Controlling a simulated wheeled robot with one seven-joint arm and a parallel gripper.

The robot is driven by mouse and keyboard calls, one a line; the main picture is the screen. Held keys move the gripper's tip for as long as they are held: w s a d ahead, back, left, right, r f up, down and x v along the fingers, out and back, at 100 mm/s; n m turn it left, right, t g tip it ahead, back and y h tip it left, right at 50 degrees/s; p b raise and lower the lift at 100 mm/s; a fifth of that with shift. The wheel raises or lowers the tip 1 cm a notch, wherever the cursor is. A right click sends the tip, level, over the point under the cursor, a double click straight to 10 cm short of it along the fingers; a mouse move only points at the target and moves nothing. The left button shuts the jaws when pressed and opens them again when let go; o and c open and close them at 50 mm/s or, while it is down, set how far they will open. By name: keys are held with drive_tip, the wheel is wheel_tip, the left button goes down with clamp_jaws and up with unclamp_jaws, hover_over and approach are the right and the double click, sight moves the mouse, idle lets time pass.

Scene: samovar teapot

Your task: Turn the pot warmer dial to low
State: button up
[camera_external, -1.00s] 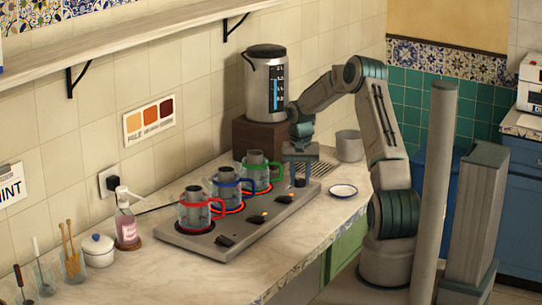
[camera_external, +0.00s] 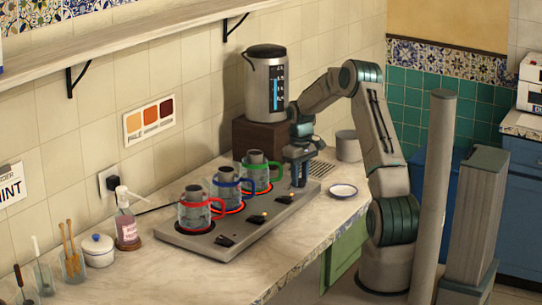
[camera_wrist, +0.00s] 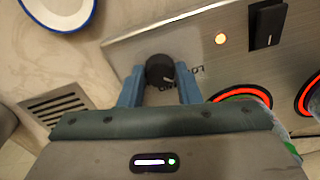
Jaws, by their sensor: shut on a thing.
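The pot warmer is a long grey plate (camera_external: 190,240) on the counter, and part of its metal top (camera_wrist: 205,50) shows in the wrist view. Its dial is a round black knob (camera_wrist: 160,69) with a pale mark, near the end of the plate. Partly hidden lettering beside it appears to start with "LO". My gripper (camera_wrist: 162,88) points down with its blue fingers on either side of the dial, shut on it. In the external view my gripper (camera_external: 299,183) is at the warmer's far right end and hides the dial.
Glass pots with red (camera_external: 203,208), blue (camera_external: 231,184) and green (camera_external: 258,171) handles stand on glowing rings beside my gripper. Black switches (camera_external: 225,240) line the front. A blue-rimmed saucer (camera_external: 343,190) lies to the right. A kettle (camera_external: 266,85) stands on a brown block behind.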

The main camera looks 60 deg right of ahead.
sight(299, 179)
drive_tip(key=shift+n, duration=0.6)
drive_tip(key=o, duration=1)
drive_tip(key=shift+c, duration=0.2)
drive_tip(key=shift+r, duration=0.15)
wheel_tip(299, 179, up, 14)
drive_tip(key=b, duration=0.1)
drive_tip(key=shift+f+b, duration=0.2)
drive_tip(key=shift+b, duration=0.1)
